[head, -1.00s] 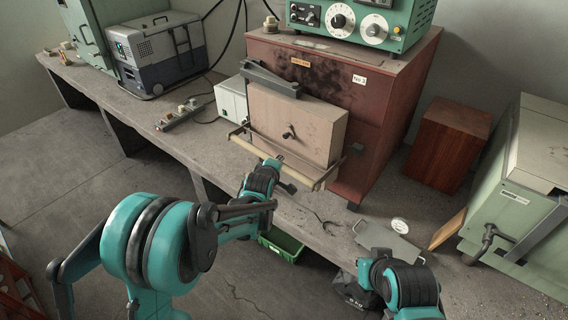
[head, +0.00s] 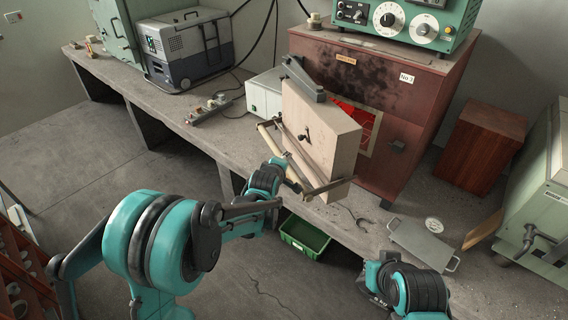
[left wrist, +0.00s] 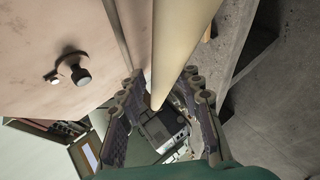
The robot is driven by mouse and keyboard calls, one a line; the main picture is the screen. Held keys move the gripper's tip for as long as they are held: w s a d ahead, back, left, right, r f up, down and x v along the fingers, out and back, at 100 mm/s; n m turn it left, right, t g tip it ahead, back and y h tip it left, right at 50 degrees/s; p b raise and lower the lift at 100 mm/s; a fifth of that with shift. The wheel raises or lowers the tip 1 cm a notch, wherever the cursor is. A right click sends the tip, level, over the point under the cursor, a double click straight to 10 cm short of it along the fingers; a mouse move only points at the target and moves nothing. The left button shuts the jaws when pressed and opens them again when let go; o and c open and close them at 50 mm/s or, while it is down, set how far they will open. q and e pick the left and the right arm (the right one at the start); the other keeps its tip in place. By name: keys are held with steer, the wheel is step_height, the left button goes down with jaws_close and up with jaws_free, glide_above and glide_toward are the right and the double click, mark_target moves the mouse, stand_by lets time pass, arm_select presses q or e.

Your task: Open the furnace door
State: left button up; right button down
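The furnace (head: 437,105) is a reddish-brown box on the bench. Its pale beige door (head: 330,138) stands partly open, swung outward on its left side, and a red glowing opening (head: 362,122) shows behind it. A cream handle bar (head: 284,152) runs across the door's front; it also shows in the left wrist view (left wrist: 170,40). My left gripper (head: 296,176) is at the bar. In the left wrist view its two fingers (left wrist: 162,120) stand apart on either side of the bar, with gaps visible. My right arm is at the bottom right; its fingers cannot be made out.
A green control unit (head: 395,22) sits on top of the furnace. A white box (head: 264,95) stands left of the door. A green bin (head: 304,236) is below the bench edge.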

stand_by(0.5)
arm_select(q)
steer(key=v, duration=1.2)
